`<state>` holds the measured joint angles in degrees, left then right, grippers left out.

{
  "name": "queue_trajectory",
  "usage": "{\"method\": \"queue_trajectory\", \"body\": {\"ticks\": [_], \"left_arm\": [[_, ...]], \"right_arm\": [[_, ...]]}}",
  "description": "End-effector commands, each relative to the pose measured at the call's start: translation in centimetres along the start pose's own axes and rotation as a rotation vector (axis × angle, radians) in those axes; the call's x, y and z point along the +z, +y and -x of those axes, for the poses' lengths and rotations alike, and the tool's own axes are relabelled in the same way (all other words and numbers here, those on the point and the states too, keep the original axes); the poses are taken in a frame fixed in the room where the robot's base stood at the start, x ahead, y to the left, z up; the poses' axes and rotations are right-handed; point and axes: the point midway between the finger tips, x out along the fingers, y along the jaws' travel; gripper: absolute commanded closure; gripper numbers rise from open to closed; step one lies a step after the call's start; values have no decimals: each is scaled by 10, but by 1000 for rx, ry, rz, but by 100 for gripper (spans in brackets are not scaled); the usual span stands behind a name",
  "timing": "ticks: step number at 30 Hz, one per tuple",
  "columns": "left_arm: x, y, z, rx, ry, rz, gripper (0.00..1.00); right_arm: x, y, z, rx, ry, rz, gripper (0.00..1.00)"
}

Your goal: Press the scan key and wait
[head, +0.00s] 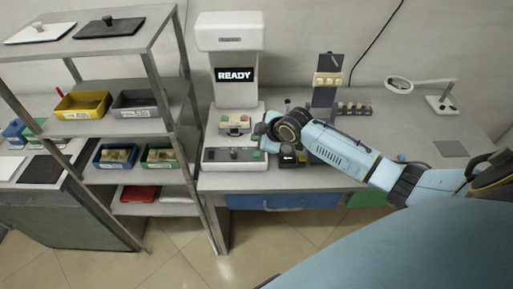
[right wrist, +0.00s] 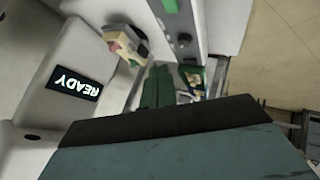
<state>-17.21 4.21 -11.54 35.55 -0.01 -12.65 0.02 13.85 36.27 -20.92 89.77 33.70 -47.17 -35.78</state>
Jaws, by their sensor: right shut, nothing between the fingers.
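The white scanner (head: 232,58) stands on the bench with a lit screen reading READY (head: 235,75); the screen also shows upside down in the right wrist view (right wrist: 74,84). Its front panel (head: 222,163) carries dark round controls and a green key (head: 257,155) at the right end. My right gripper (head: 263,140) is shut and empty, just above and beside that green key. I cannot tell whether it touches the key. The key's label is too small to read. My left gripper is not in view.
A small block with coloured tops (head: 236,123) sits in the scanner's bay. A metal rack (head: 160,80) with yellow, blue and green bins stands close on the left. A dark stand (head: 324,95) and a magnifier lamp (head: 400,85) are on the right of the bench.

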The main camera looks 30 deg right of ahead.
Motion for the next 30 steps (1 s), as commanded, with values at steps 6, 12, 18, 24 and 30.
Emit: {"method": "queue_trajectory", "body": {"ticks": [6, 12, 18, 24, 30], "left_arm": [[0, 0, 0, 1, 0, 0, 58], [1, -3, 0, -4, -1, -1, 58], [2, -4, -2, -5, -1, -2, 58], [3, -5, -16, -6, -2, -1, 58], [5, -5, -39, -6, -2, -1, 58]], "right_arm": [[1, 29, 0, 36, 11, 25, 100], [2, 28, 0, 37, 12, 24, 100], [3, 27, -2, 36, 12, 23, 100], [9, 21, -11, 36, 11, 23, 100], [20, 10, -27, 36, 12, 23, 100]]}}
